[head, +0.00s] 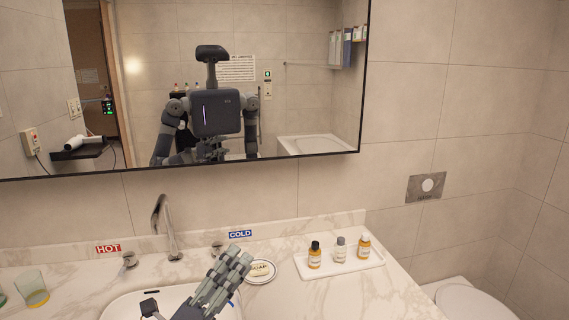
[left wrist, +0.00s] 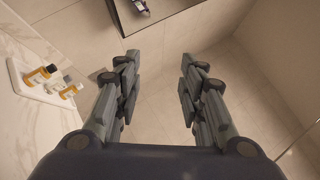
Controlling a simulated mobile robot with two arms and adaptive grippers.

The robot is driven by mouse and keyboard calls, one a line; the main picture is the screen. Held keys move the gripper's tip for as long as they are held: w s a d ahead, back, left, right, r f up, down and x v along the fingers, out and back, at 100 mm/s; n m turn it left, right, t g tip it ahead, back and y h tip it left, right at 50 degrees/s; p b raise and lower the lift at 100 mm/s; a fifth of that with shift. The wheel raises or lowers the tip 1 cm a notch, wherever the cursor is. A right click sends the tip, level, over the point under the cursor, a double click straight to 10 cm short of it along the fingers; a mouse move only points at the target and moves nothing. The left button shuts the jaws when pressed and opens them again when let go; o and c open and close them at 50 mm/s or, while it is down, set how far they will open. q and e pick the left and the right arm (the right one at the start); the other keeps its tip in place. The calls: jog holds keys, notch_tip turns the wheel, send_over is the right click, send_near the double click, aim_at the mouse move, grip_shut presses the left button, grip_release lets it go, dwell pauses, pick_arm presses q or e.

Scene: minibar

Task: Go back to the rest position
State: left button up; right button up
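My left gripper (head: 236,262) is in front of the sink counter in the head view, its grey fingers pointing up and to the right. In the left wrist view the same gripper (left wrist: 157,68) has its two fingers apart with nothing between them, so it is open and empty. My right gripper does not show directly in either view.
The marble counter (head: 350,298) holds a basin (head: 125,308), a faucet (head: 166,228), a soap dish (head: 270,276), a white tray (head: 310,273) of three bottles and a glass (head: 32,290) at left. A mirror (head: 300,60) hangs behind. A toilet (head: 468,300) stands at right.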

pick_arm(q)
jog(key=s+a+f+n+g+y, duration=0.2)
jog(key=s+a+f+n+y, duration=0.1)
jog(key=a+f+n+y, duration=0.55)
jog(key=s+a+f+n+g+y, duration=0.25)
jog(key=a+f+n+y, duration=0.3)
jog(key=f+n, duration=0.6)
jog(key=s+d+f+n+g+h, duration=0.1)
jog(key=s+d+f+n+g, duration=0.1)
jog(key=s+f+n+g, duration=0.65)
jog(key=s+d+f+m+g+h, duration=0.15)
jog(key=s+f, duration=0.35)
jog(key=s, duration=0.8)
notch_tip(320, 180, down, 27)
jog(key=s+g+b, duration=0.1)
jog(key=g+b, duration=0.1)
jog(key=b, duration=0.2)
jog(key=s+a+f+g+y+b, duration=0.1)
jog(key=s+a+f+b, duration=0.2)
jog(key=s+f, duration=1.5)
notch_tip(320, 180, down, 3)
jog(key=shift+a+f, duration=0.2)
jog(key=shift+a, duration=0.1)
